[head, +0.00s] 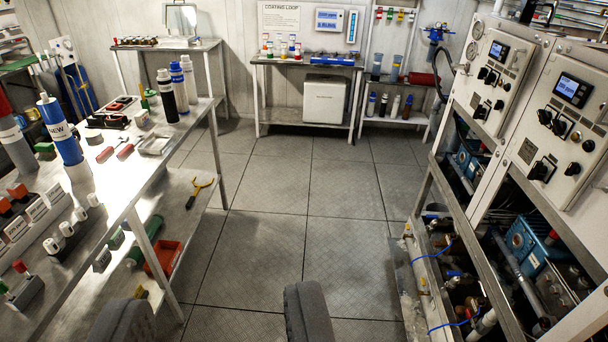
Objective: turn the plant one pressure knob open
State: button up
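Two white control panels stand on the metal rack at the right: a nearer panel (590,150) and a farther panel (512,62). Each has a small lit display, several black knobs and a larger black switch handle. The labels are too small to read, so I cannot tell which panel is plant one or which knob is its pressure knob. Two round gauges (472,52) sit at the left edge of the farther panel. My gripper (215,318) shows as two dark grey fingers at the bottom, wide apart, with bare floor between them. It is far from both panels.
A long metal bench (120,195) with bottles, cartridges and tools runs along the left. Pumps and pipes (525,240) fill the lower right rack. A back table (290,62) stands under the "coating loop" board (285,18). The tiled floor (285,185) between is clear.

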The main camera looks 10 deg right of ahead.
aim_at(455, 66)
jog(key=u, duration=0.05)
jog(key=i, duration=5.2)
jog(key=z, duration=2.95)
jog(key=i, duration=0.75)
jog(key=z, duration=0.1)
